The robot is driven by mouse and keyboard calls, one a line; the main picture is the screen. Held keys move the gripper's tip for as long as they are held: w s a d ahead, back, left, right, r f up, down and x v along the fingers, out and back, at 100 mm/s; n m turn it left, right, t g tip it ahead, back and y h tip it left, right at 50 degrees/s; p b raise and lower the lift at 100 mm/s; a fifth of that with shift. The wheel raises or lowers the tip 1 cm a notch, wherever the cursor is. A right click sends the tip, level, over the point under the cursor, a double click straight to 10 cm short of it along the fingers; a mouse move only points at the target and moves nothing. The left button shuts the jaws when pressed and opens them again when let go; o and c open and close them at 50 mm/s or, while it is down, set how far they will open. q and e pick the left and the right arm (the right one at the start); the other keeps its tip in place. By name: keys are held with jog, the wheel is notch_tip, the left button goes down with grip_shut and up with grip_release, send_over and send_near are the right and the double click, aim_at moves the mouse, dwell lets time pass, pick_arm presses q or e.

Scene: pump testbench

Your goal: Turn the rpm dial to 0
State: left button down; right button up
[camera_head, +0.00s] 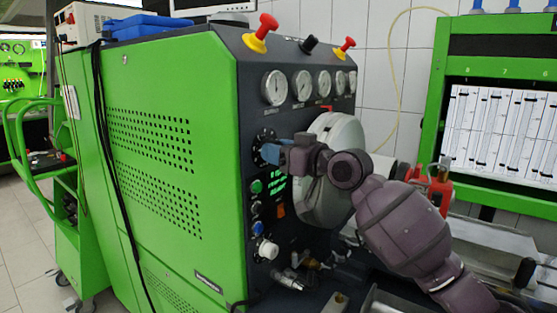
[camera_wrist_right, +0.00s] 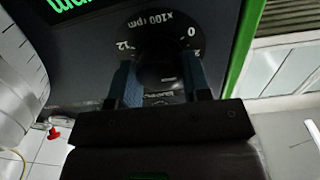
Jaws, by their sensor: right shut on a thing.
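The rpm dial (camera_head: 264,139) is a round black dial on the dark front panel of the green testbench, below the row of gauges. In the right wrist view its black face (camera_wrist_right: 145,30) shows "x100 rpm" and the marks 12, 0 and 2. My right gripper (camera_head: 270,153) reaches the dial from the right. In the wrist view the blue fingers of this gripper (camera_wrist_right: 160,85) are shut on the dark knob (camera_wrist_right: 160,70) at the dial's centre. The knob's pointer cannot be made out. My left gripper is not in view.
Below the dial are a green button (camera_head: 257,187), a blue button (camera_head: 257,228) and a white knob (camera_head: 268,250). A green-lit display (camera_head: 278,180) sits beside them. Several gauges (camera_head: 302,86) are above. A round grey housing (camera_head: 338,140) stands close behind my right arm.

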jog(key=shift+n+b, duration=1.4)
jog(key=shift+n, duration=1.6)
jog(key=o, duration=0.7)
jog(key=shift+c, duration=0.2)
jog(key=shift+o, duration=1.4)
jog(key=shift+d, duration=0.1)
